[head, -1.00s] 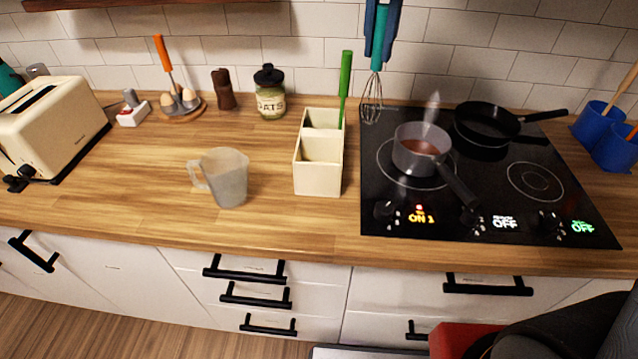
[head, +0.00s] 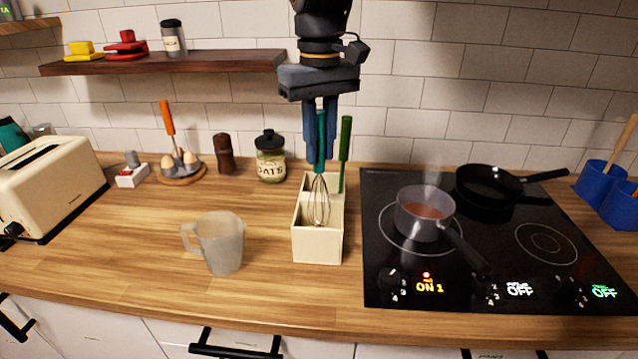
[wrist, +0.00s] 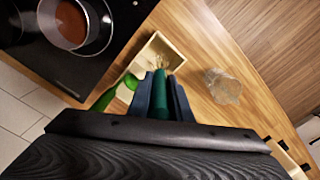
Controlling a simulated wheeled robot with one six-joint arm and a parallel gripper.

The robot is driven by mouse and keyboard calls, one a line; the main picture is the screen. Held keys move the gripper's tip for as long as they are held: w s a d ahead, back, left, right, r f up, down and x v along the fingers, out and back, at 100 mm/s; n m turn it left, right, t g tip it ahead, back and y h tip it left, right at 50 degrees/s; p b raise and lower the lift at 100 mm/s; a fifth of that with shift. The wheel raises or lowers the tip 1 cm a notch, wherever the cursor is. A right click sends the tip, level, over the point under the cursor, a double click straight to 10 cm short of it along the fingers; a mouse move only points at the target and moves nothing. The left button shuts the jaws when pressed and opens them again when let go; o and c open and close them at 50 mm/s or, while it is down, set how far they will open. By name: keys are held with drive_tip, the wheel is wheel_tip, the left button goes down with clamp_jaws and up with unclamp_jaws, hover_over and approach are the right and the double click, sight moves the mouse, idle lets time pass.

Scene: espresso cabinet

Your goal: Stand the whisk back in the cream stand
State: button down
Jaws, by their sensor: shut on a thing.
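My gripper (head: 320,158) points down and is shut on the teal handle of the whisk (head: 318,200), which hangs upright with its wire loops lowest. The cream stand (head: 317,248) is on the counter directly below, and the wires overlap its front compartment. I cannot tell how far the wires reach inside. A green-handled utensil (head: 345,145) stands in the rear compartment. In the wrist view, the teal handle (wrist: 161,108) is between my fingers, and the stand (wrist: 172,50) is beyond the fingertips.
A translucent jug (head: 219,245) stands left of the stand. A black cooktop (head: 385,275) with a saucepan (head: 420,207) and frying pan (head: 490,188) is close on the right. An oats jar (head: 270,160) stands behind. A wooden shelf (head: 170,62) hangs on the wall.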

sight(320, 105)
drive_tip(key=shift+f+p, duration=0.6)
drive_tip(key=shift+f, duration=2.15)
drive_tip(key=c, duration=1.6)
unclamp_jaws()
wheel_tip(320, 105, up, 12)
drive_tip(key=b, duration=0.3)
